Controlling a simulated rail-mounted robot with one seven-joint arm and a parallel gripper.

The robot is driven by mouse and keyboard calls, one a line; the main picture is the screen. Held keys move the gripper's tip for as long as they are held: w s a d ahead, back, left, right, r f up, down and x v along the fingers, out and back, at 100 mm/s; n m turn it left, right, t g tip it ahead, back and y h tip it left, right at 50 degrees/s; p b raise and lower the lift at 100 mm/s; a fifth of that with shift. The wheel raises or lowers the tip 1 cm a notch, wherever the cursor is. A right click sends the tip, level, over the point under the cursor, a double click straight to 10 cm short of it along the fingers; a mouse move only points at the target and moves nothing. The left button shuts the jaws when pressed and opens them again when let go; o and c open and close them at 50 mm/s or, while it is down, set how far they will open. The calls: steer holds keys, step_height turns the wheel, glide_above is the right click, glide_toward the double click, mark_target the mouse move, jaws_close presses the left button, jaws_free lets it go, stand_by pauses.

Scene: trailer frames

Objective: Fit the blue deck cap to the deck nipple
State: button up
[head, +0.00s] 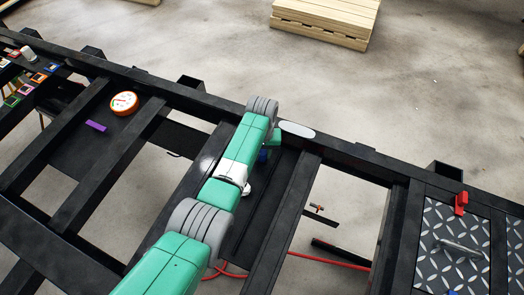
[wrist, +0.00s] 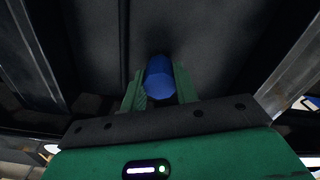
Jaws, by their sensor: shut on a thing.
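My gripper (wrist: 159,82) is shut on the blue deck cap (wrist: 159,76), a short blue cylinder between the two green fingers in the wrist view. Dark frame members lie beyond the cap. In the head view my arm hides most of the gripper, and only a small blue bit (head: 262,156) shows beside the arm, over the black frame. I cannot pick out the deck nipple for sure in either view.
The black trailer frame (head: 292,205) has open bays with concrete floor below. A diamond-plate deck (head: 437,232) with a red part (head: 461,203) is at right. An orange-rimmed gauge (head: 124,103) and purple block (head: 96,126) lie at left. Stacked timber (head: 325,20) stands behind.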

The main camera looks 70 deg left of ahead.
steer(key=shift+f, duration=0.15)
steer(key=o, duration=1)
step_height(320, 180, up, 8)
steer(key=p, duration=0.2)
steer(key=shift+p, duration=0.35)
